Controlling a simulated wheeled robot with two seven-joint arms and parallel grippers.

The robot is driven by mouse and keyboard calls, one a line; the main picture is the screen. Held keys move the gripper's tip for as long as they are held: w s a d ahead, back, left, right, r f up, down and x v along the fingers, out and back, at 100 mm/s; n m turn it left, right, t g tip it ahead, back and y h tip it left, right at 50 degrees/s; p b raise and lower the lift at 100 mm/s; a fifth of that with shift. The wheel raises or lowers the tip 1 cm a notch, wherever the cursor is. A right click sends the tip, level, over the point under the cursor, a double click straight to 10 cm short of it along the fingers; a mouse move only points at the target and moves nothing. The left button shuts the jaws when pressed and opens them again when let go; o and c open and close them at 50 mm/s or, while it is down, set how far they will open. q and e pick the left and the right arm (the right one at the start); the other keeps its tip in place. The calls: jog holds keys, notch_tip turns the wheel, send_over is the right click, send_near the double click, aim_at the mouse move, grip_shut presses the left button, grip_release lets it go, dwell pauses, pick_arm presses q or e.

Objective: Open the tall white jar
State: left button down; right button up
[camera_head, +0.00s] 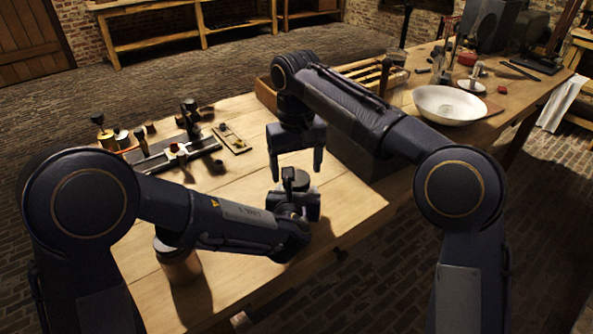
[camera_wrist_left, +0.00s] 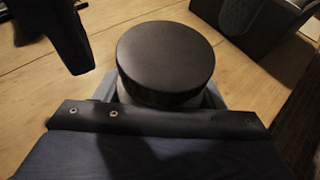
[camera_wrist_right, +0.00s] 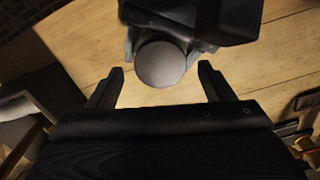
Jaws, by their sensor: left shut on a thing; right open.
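The jar my left gripper holds shows mostly as its round dark lid (camera_head: 296,181); its body is largely hidden by the gripper. The lid fills the middle of the left wrist view (camera_wrist_left: 166,58), with a thin paler band under it. My left gripper (camera_head: 292,205) is shut around the jar below the lid. My right gripper (camera_head: 296,174) points down above the lid, open and empty. In the right wrist view the lid (camera_wrist_right: 161,64) lies between and just beyond the open fingertips, apart from both.
Another dark-lidded jar (camera_head: 178,262) stands by the near table edge, partly behind my left arm. Small tools and a metal fixture (camera_head: 180,150) lie at left. A wooden crate (camera_head: 265,95) stands behind; a white bowl (camera_head: 449,105) sits at right. The table's middle is bare.

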jog(key=shift+r, duration=1.4)
jog(key=shift+c, duration=0.3)
jog(key=shift+f+m, duration=0.1)
jog(key=shift+m, duration=0.8)
jog(key=m, duration=0.3)
jog(key=shift+d+r+g, duration=0.1)
jog(key=shift+r+g, duration=0.15)
jog(key=shift+g, duration=0.05)
jog(key=r+m, duration=0.1)
jog(key=m, duration=0.1)
jog(key=shift+r+m, duration=0.15)
jog(key=shift+m, duration=0.25)
jog(key=shift+r+m, duration=0.85)
jog(key=shift+m, duration=0.35)
jog(key=shift+f, duration=0.1)
notch_tip(320, 180, down, 8)
jog(key=shift+r, duration=0.15)
